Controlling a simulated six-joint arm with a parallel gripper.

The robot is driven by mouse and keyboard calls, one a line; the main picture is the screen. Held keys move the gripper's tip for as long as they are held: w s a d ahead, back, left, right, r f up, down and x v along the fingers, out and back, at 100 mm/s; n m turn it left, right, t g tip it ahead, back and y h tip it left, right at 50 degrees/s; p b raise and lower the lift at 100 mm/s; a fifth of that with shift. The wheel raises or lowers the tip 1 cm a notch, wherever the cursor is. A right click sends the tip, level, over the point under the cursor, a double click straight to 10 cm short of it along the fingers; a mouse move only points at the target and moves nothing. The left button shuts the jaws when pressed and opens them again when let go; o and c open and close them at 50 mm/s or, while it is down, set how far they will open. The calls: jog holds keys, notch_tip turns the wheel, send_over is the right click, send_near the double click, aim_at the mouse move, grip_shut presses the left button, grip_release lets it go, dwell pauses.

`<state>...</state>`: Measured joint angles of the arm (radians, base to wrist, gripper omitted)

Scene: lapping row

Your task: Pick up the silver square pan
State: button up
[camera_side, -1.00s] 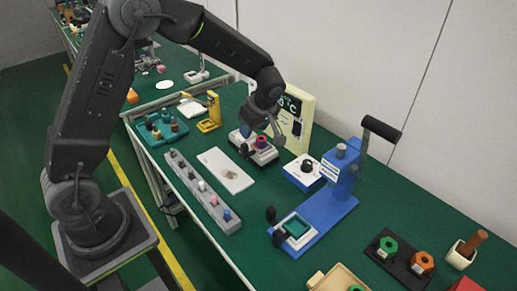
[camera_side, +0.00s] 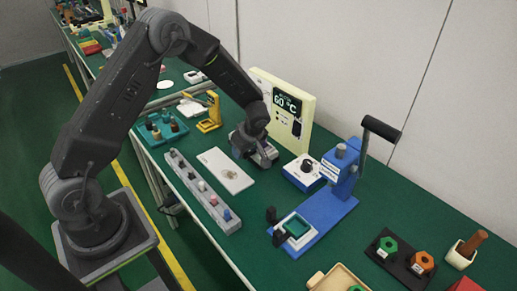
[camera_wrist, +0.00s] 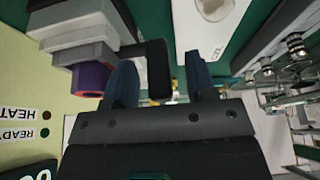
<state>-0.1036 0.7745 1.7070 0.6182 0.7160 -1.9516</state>
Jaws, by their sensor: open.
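The silver square pan (camera_wrist: 85,52) is in the upper left of the wrist view, on a light grey block, with a purple round piece (camera_wrist: 91,79) on it. Its black handle (camera_wrist: 157,62) sticks out sideways and its end lies between my two fingers. My gripper (camera_wrist: 162,78) is open, with one dark blue finger on each side of the handle. I cannot tell whether either finger touches it. In the side view my gripper (camera_side: 252,148) is low over the pan's spot and hides most of it.
A cream panel (camera_side: 290,110) with a temperature display stands close behind my gripper. A white plate (camera_side: 226,170) and a grey rail (camera_side: 202,190) with small pieces lie to the left.

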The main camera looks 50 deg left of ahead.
jog(key=shift+c, duration=0.3)
grip_shut()
jog(key=shift+r, duration=0.1)
